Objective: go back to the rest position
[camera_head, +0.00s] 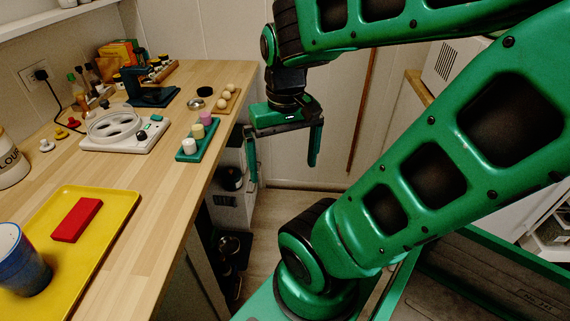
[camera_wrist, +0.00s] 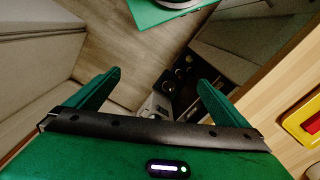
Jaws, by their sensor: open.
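My gripper (camera_head: 283,155) is open and empty. In the head view it hangs in the air just right of the counter edge, over the floor, with its fingers pointing down. In the wrist view my gripper (camera_wrist: 150,88) shows its two green fingers wide apart with nothing between them. The floor and the lower shelves lie below it. My green arm spans the right half of the head view.
The wooden counter (camera_head: 150,190) holds a yellow tray (camera_head: 117,215) with a red block (camera_head: 77,219), a blue cup (camera_head: 22,262), a white round device (camera_head: 122,130), a green peg holder (camera_head: 200,143) and a board with eggs (camera_head: 228,98). The floor (camera_head: 290,205) beside it is clear.

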